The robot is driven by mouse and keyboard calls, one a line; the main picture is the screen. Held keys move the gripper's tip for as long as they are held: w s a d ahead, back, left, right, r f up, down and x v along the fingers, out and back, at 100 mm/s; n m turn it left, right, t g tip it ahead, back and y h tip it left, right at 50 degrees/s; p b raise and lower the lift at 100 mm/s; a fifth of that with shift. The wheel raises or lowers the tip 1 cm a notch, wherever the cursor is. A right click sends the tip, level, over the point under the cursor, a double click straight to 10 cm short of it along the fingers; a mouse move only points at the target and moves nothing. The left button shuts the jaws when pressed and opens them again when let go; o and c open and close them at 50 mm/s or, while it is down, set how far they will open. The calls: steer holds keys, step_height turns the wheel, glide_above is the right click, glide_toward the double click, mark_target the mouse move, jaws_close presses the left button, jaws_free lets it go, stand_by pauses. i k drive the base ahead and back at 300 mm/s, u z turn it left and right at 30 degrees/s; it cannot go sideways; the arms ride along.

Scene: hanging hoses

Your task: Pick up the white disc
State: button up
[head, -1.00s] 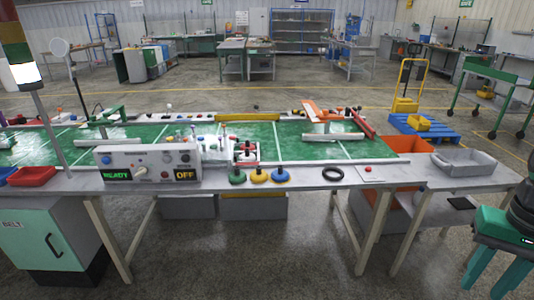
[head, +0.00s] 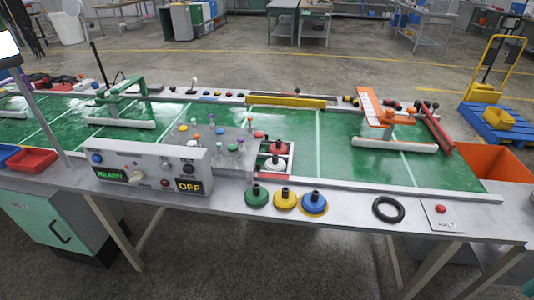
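The white disc (head: 275,164) has a dark knob on top and sits in a small red-and-white holder (head: 272,176) on the green belt, near its front edge. A red disc (head: 277,147) with a dark knob is just behind it in the same holder. Green (head: 257,197), yellow (head: 285,200) and blue (head: 314,204) discs with dark knobs stand in a row on the grey front ledge, in front of the holder. My gripper is not in view.
A control box (head: 152,168) with an OFF display stands left of the discs. A grey plate with several small pegs (head: 215,143) is left of the holder. A black ring (head: 388,209) and red HALT button (head: 440,209) are on the right ledge.

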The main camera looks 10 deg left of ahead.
mark_target(275, 164)
steer(key=u, duration=0.4)
steer(key=i, duration=0.9)
steer(key=u, duration=0.55)
